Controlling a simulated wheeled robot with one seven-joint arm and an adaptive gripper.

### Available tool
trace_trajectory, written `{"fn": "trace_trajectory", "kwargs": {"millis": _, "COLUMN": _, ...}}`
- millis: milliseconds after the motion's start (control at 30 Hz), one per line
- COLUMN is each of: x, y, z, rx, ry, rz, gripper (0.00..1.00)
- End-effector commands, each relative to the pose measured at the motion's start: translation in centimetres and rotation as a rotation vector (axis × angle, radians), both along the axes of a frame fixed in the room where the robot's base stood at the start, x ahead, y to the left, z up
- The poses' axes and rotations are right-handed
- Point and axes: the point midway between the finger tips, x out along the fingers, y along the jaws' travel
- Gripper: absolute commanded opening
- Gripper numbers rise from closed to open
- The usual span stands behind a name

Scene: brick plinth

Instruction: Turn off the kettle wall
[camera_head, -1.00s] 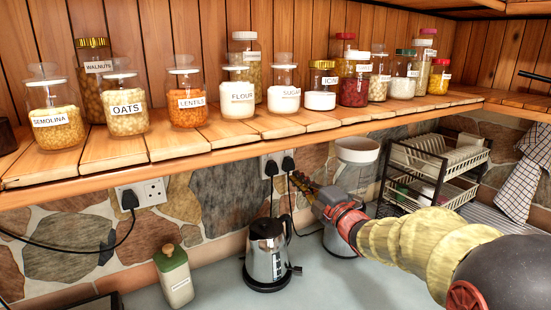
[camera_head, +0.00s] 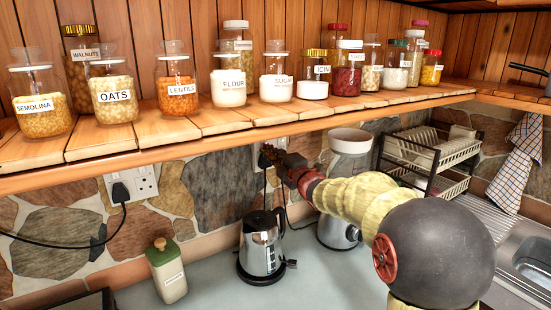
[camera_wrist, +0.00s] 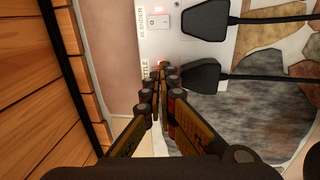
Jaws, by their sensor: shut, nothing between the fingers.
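The white wall socket plate (camera_wrist: 150,47) is close in the wrist view, labelled BLENDER and KETTLE. The blender rocker switch (camera_wrist: 158,22) shows clearly with a red light above it. The kettle switch is mostly hidden behind my fingertips; a small red light shows just above them. Two black plugs sit in the plate, the upper plug (camera_wrist: 205,19) and the kettle plug (camera_wrist: 201,76) beside my fingers. My gripper (camera_wrist: 160,80) is shut and empty, its tips over the kettle switch area; contact cannot be told. In the head view my gripper (camera_head: 269,152) covers much of the plate. The steel kettle (camera_head: 262,247) stands below.
A wooden shelf (camera_head: 230,140) with several jars runs just above my gripper. A blender (camera_head: 345,180) stands behind my arm, with a dish rack (camera_head: 430,155) to the right. A green-white bottle (camera_head: 168,272) stands left of the kettle. Another socket (camera_head: 145,180) is at left.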

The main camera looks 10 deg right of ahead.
Motion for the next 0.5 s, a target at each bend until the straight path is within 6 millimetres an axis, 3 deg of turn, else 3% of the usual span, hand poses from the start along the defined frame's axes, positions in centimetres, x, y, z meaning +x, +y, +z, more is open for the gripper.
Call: {"fn": "trace_trajectory", "kwargs": {"millis": 500, "x": 0.65, "y": 0.22, "z": 0.18, "rx": -0.001, "ry": 0.002, "rz": 0.000, "gripper": 0.00}}
